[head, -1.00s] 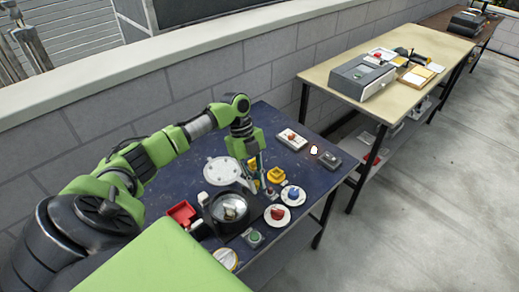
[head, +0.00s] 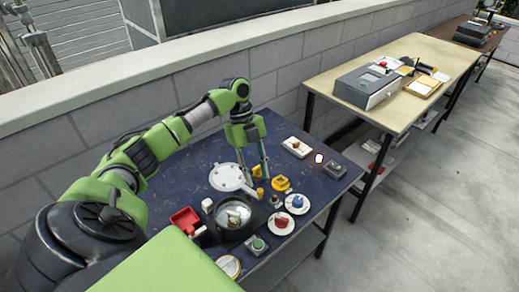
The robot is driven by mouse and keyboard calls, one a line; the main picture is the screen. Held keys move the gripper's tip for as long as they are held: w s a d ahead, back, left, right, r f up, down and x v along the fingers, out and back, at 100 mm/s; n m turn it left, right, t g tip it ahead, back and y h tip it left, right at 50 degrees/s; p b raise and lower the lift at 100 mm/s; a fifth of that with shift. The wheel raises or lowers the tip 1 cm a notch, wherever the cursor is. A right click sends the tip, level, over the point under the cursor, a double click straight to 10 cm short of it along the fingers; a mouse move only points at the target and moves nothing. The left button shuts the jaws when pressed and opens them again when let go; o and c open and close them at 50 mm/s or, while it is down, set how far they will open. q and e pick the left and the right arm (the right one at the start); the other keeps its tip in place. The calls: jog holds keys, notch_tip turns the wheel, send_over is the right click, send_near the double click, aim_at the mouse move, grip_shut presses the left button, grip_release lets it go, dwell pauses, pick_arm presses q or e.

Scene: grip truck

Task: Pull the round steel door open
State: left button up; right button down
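The round steel door (head: 226,178) is a pale grey disc just behind a black round housing (head: 217,232) on the dark blue table. It stands swung away from the housing's opening, which shows a light object inside. A pale arm runs from the disc's right edge towards the housing. My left gripper (head: 254,174) points down just right of the disc, its two fingers apart with nothing seen between them. I cannot tell whether a finger touches the disc. My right gripper is not in view.
Around the housing are a red tray (head: 185,219), a yellow part (head: 281,183), a plate with a blue knob (head: 297,203), a plate with a red knob (head: 280,224) and a green button box (head: 257,245). A grey wall (head: 290,95) runs behind the table (head: 316,232).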

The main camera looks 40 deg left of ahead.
pick_arm(q)
jog(key=v, duration=0.6)
dwell(0.5)
